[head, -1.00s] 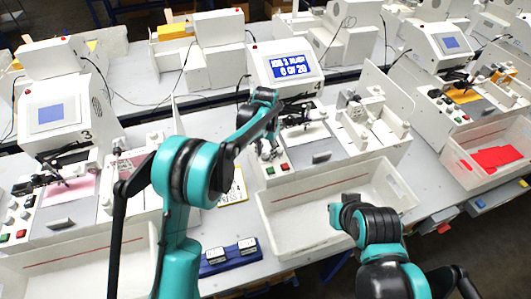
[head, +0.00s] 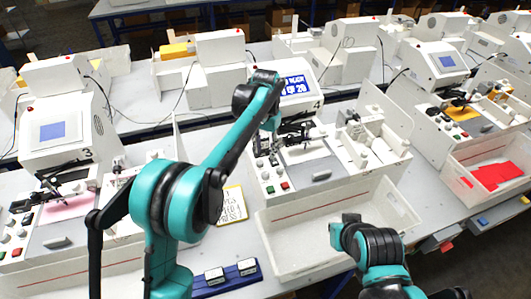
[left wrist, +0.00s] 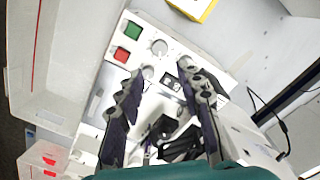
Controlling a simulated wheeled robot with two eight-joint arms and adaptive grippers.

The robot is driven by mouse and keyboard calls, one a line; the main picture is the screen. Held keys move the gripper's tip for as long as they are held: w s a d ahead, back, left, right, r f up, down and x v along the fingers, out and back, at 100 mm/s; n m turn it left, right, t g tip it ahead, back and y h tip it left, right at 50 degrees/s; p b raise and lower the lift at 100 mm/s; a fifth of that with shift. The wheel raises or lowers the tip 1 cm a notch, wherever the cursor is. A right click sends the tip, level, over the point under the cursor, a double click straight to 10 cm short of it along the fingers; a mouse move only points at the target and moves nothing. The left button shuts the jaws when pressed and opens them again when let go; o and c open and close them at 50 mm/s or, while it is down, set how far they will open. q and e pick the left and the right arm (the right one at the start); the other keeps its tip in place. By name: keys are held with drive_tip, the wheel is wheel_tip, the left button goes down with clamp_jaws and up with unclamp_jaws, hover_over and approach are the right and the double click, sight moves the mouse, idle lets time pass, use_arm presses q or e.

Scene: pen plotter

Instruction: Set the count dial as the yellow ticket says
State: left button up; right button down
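My left gripper (head: 268,148) hangs over the front control panel of plotter 4, seen small and partly hidden by my arm. In the left wrist view the left gripper (left wrist: 158,74) is open. A round light knob (left wrist: 148,72) shows between its fingertips; I cannot tell whether they touch it. Another knob (left wrist: 159,47) is beside the green button (left wrist: 132,30). A small dark count window (left wrist: 172,84) is near the right finger, its digits unclear. The yellow-edged ticket (head: 231,205) lies left of the white bin, its writing only partly legible. My right gripper is not discernible.
Plotter 4's blue screen (head: 296,86) is partly covered by my left arm. A white bin (head: 290,212) stands in front of it. A blue tray (head: 228,277) with two small blocks lies on the table. Plotter 3 (head: 50,135) stands at left.

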use_arm(q)
drive_tip(key=n+p, duration=0.2)
drive_tip(key=n, duration=0.4)
hover_over(265, 173)
wheel_tip(265, 173, down, 4)
drive_tip(key=shift+d+f, duration=0.1)
wheel_tip(265, 173, down, 8)
drive_tip(key=shift+b, duration=0.4)
clamp_jaws()
